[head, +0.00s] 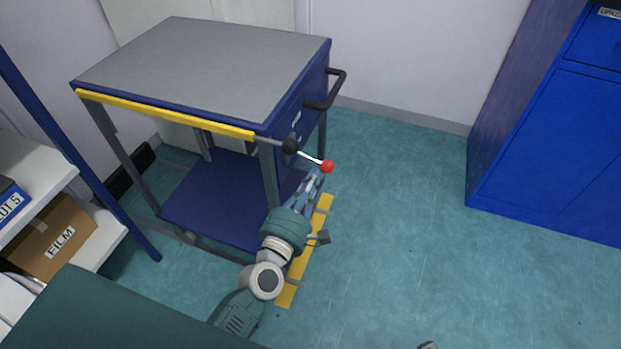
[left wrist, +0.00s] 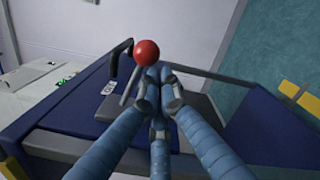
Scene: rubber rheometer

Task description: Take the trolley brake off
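The trolley (head: 205,70) has a grey top, a blue frame and a blue lower shelf. Its brake lever with a red ball knob (head: 327,166) sticks out from a dark pivot (head: 290,146) at the near right corner. My left gripper (head: 318,173) is at the knob, fingers pointing up at it. In the left wrist view the red knob (left wrist: 147,52) is just past the fingertips (left wrist: 158,78), which are drawn together. The lever rod runs down left of the fingers, not visibly between them. Whether the fingers touch the knob is unclear.
A black push handle (head: 335,88) is on the trolley's right side. A yellow floor strip (head: 321,217) lies beneath my left arm. A shelf with a FILM box (head: 62,236) stands at left, a blue cabinet (head: 545,150) at right. The floor between is clear.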

